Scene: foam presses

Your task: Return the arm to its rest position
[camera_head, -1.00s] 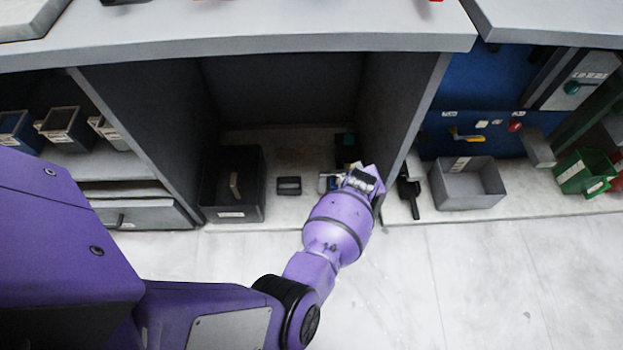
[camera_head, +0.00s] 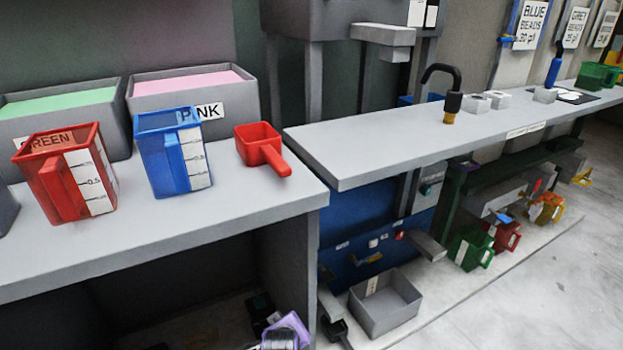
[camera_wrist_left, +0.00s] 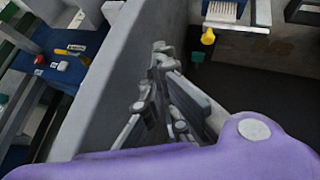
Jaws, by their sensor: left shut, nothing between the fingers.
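My left gripper shows in the left wrist view (camera_wrist_left: 160,60); its grey fingers are shut and empty. A grey upright panel (camera_wrist_left: 125,75) stands close beside the fingers; I cannot tell whether they touch it. In the head view only a small purple and silver part of my left arm (camera_head: 288,330) shows at the bottom edge, low in the open bay beneath the left counter (camera_head: 230,205). The rest of that arm is outside the head view. My right gripper is in neither view.
On the left counter stand a red jug (camera_head: 62,180), a blue jug (camera_head: 168,155) and a red scoop (camera_head: 262,148), with bead bins behind. A grey box (camera_head: 385,305) lies right of the bay. Another counter (camera_head: 370,150) runs right. A yellow item (camera_wrist_left: 208,36) is near the gripper.

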